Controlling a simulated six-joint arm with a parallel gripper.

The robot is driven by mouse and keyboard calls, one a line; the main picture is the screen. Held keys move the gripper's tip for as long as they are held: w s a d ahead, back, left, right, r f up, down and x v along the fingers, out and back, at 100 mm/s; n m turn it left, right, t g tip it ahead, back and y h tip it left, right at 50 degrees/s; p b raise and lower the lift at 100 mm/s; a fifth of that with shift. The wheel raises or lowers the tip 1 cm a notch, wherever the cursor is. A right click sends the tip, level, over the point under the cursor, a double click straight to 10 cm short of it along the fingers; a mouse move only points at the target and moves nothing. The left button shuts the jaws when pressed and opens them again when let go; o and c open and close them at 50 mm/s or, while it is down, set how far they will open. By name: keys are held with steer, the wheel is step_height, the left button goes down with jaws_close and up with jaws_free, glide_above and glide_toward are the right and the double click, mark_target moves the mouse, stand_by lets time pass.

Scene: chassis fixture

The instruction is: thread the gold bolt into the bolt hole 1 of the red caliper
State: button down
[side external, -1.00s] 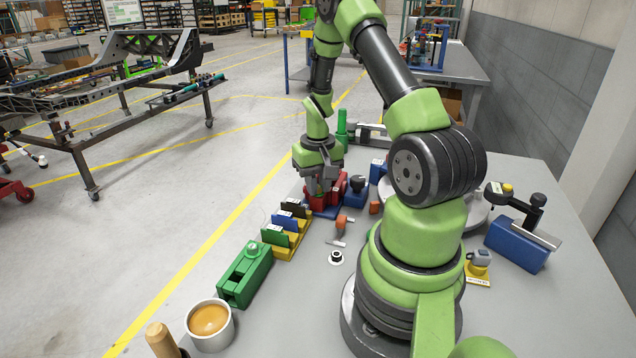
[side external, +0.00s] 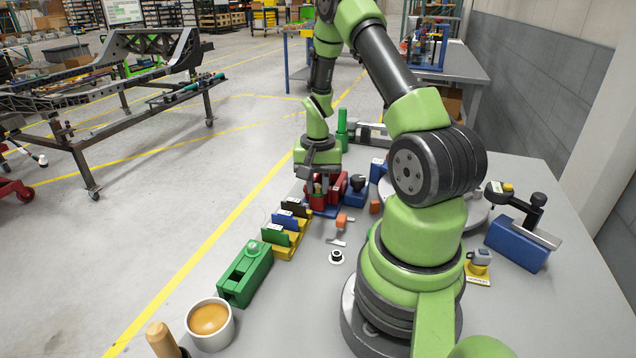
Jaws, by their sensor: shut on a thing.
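The bolt's tip and bolt hole 1 are too small or hidden to make out, so I cannot tell whether the bolt is in the hole.
A rack with black, blue, green and yellow blocks (side external: 288,234) stands close in front of the caliper. An orange-and-grey piece (side external: 345,221) lies to its right. A green box (side external: 245,275) and a coffee cup (side external: 209,323) are nearer. A blue block with a black knob (side external: 356,190) stands right of the caliper.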

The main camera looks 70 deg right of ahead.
steer(key=shift+s+a+m, duration=0.1)
steer(key=shift+a+m, duration=0.05)
steer(key=shift+m, duration=0.65)
steer(key=m, duration=0.4)
steer(key=shift+f, duration=0.1)
steer(key=c, duration=1)
jaws_free()
steer(key=shift+o, duration=0.2)
steer(key=shift+r, duration=4.05)
